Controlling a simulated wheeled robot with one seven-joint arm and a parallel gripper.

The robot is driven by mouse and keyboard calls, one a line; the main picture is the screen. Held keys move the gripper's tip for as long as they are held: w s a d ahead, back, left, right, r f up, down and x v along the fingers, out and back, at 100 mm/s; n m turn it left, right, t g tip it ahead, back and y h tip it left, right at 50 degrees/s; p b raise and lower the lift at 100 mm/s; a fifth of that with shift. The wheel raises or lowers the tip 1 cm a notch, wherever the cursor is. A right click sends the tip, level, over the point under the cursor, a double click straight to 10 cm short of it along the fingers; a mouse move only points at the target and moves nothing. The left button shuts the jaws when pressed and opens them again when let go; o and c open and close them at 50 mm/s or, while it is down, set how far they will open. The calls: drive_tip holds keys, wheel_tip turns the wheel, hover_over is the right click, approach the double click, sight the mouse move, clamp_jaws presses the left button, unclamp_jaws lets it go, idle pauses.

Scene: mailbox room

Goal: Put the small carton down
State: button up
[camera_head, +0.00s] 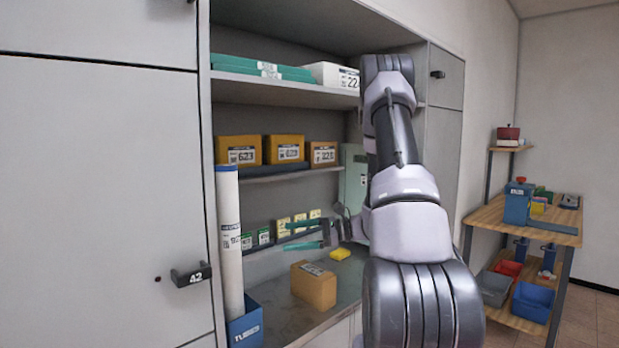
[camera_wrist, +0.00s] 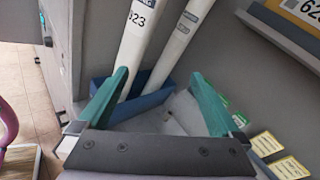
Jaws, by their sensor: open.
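A small brown carton (camera_head: 313,286) with a label on top stands upright on the grey counter (camera_head: 280,322) of the open cabinet. My gripper (camera_head: 285,237) is above and behind it in the picture, its two green fingers apart and pointing left. The gripper does not touch the carton. In the wrist view my gripper (camera_wrist: 158,74) is open with nothing between the fingers, and the carton does not show there.
White tubes (camera_head: 230,235) stand in a blue holder (camera_head: 245,327) at the left. Orange boxes (camera_head: 238,150) sit on the shelf above. A yellow block (camera_head: 340,254) lies behind the carton. A wooden bench (camera_head: 490,212) stands far right. The counter's front is clear.

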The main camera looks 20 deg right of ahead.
drive_tip(key=s+a+r+n+g+h, duration=0.55)
drive_tip(key=s+a+r+n, duration=0.35)
drive_tip(key=s, duration=0.3)
drive_tip(key=s+d+r+n+t+h, duration=0.3)
drive_tip(key=s+r+n+t+h, duration=0.2)
drive_tip(key=s+r, duration=0.5)
drive_tip(key=shift+s+d+r+n+h, duration=0.3)
drive_tip(key=shift+r+n+h, duration=0.2)
drive_tip(key=shift+r+h, duration=0.5)
drive_tip(key=shift+f+t, duration=0.1)
drive_tip(key=shift+t, duration=0.15)
